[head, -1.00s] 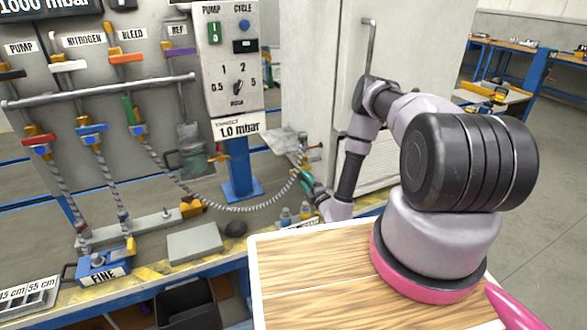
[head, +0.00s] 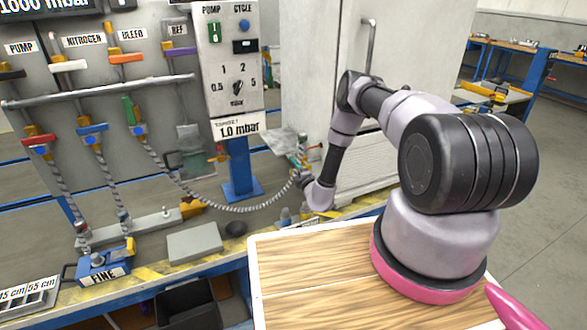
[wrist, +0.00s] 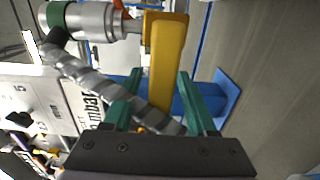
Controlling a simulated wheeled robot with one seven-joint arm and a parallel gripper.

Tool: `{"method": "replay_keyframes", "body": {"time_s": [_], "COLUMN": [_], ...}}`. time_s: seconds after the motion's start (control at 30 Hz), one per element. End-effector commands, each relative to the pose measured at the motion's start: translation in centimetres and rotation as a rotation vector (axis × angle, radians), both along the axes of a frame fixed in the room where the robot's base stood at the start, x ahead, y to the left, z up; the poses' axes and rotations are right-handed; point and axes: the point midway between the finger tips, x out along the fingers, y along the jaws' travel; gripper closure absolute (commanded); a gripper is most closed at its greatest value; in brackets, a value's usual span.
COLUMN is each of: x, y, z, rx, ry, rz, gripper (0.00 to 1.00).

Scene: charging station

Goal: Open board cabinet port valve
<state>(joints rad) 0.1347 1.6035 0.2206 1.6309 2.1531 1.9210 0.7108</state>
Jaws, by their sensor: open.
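A yellow lever handle (wrist: 166,62) on a silver fitting (wrist: 92,20) with a green ring shows in the wrist view. It looks like the port valve. My gripper (wrist: 158,80) is open, with one green finger on each side of the handle's lower part. A gap shows beside the handle, and I cannot tell whether either finger touches it. A grey ribbed hose (wrist: 95,82) runs from the fitting and passes behind the left finger. In the head view my wrist (head: 318,195) is at the hose's right end, and the valve there is too small to make out.
The valve board (head: 60,110) with several coloured levers stands at left. A control panel (head: 215,85) is on a blue post (head: 240,170), with a pale cabinet (head: 335,60) behind my arm. A bench (head: 195,245) with a grey block and a blue FINE valve lies in front.

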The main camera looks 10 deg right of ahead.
Motion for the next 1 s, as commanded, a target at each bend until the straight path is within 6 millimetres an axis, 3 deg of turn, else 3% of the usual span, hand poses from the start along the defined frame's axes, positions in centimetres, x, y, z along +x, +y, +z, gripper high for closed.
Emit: {"method": "replay_keyframes", "body": {"time_s": [0.1,0.23,0.27,1.0], "x": [-0.01,-0.02,-0.02,-0.02], "y": [0.01,0.01,0.01,0.01], "z": [0.01,0.02,0.02,0.04], "rx": [0.0,0.0,0.0,0.0], "ry": [0.0,0.0,0.0,-0.001], "rz": [0.0,0.0,0.0,0.001], "gripper": [0.46,0.96,1.0,1.0]}}
